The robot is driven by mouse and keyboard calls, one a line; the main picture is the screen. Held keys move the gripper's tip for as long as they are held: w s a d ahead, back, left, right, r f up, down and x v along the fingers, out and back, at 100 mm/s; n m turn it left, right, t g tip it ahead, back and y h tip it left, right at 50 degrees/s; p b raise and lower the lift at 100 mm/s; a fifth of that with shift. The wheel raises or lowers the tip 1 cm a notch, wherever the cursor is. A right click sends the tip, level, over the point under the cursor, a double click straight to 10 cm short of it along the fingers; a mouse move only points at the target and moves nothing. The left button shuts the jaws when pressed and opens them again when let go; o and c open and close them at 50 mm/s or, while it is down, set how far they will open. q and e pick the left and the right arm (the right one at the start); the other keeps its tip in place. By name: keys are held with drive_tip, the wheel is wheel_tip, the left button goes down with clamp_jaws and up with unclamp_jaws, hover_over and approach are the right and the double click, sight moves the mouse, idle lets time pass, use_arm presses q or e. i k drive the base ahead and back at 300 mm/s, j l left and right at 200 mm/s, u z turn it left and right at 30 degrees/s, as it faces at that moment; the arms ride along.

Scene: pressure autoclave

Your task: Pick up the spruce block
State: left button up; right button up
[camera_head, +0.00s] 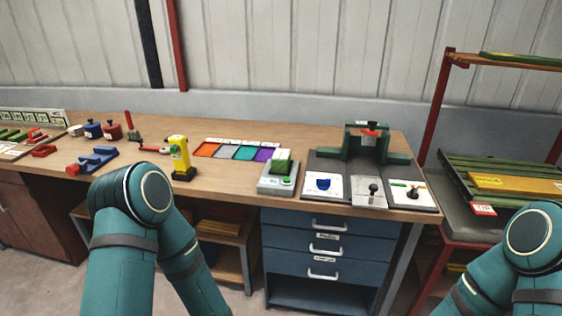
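I cannot tell for sure which thing is the spruce block; no readable label in the camera_head view names it. A small green block (281,166) sits on the grey scale (277,180) near the bench's front edge. A long yellow piece (503,182) with small print lies on green slats on the rack at the right. Both of my arms show only as teal links at the bottom left and bottom right. Neither gripper is in view.
The wooden bench (115,195) runs along the wall. A yellow handheld device (180,158) stands left of the coloured trays (237,150). A dark green press (376,145) stands right of the scale. A blue drawer cabinet (325,272) is below. Red rack posts (436,110) rise at the right.

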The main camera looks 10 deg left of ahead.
sight(280, 160)
drive_tip(key=i+j+z, duration=0.2)
drive_tip(key=j, duration=0.25)
drive_tip(key=j+z, duration=0.2)
drive_tip(key=j, duration=0.25)
drive_tip(key=i+j+z, duration=0.2)
drive_tip(key=j, duration=0.3)
drive_tip(key=k+l, duration=0.05)
